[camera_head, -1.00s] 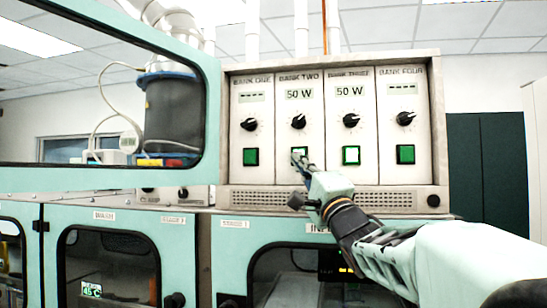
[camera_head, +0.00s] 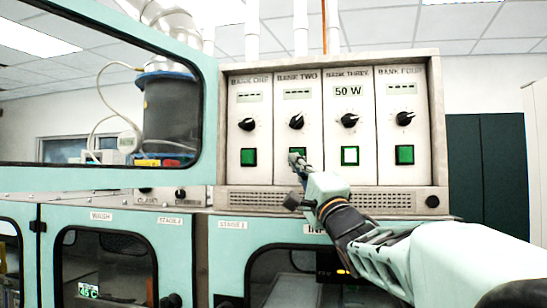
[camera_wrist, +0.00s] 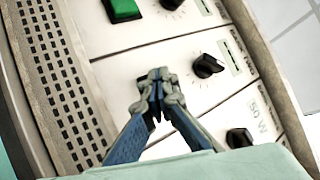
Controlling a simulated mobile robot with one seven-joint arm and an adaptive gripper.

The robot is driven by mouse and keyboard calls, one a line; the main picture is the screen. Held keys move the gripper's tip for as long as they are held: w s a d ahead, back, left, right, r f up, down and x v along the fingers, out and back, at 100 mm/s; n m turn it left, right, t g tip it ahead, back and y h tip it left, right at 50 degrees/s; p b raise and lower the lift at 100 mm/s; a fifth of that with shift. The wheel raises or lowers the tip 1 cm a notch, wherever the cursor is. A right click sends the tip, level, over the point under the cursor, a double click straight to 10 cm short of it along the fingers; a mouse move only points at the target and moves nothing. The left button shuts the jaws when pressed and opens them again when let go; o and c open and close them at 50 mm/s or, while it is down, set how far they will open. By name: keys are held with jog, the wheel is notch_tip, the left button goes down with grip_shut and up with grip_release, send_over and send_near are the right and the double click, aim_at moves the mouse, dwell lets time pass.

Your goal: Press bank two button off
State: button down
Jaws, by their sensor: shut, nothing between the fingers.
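The bank two panel (camera_head: 297,95) shows dashes on its display (camera_head: 297,94). The bank two button (camera_head: 296,154) looks dark green and is partly covered by my gripper (camera_head: 298,161). In the wrist view my gripper (camera_wrist: 155,78) is shut and empty, its tips against or just in front of the bank two panel. There the bank two button is hidden behind the fingertips. The bank two knob (camera_wrist: 207,66) shows beside them. I cannot tell from the pictures whether the tips touch the button.
Bank three's display (camera_head: 347,91) reads 50 W and its button (camera_head: 350,155) is brightly lit. The bank one button (camera_head: 248,157) and bank four button (camera_head: 404,154) are dark green, with dashes above. A teal-framed window (camera_head: 212,120) stands left of the panels.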

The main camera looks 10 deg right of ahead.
jog(key=shift+w+d, duration=0.2)
jog(key=shift+w, duration=0.1)
dwell(0.9)
jog(key=shift+f, duration=0.2)
jog(key=s+b, duration=0.1)
jog(key=s+a+b, duration=0.1)
jog(key=s, duration=0.1)
jog(key=s+a+b, duration=0.1)
jog(key=s, duration=0.1)
jog(key=shift+s, duration=0.25)
dwell(0.3)
jog(key=shift+w+d+r, duration=0.1)
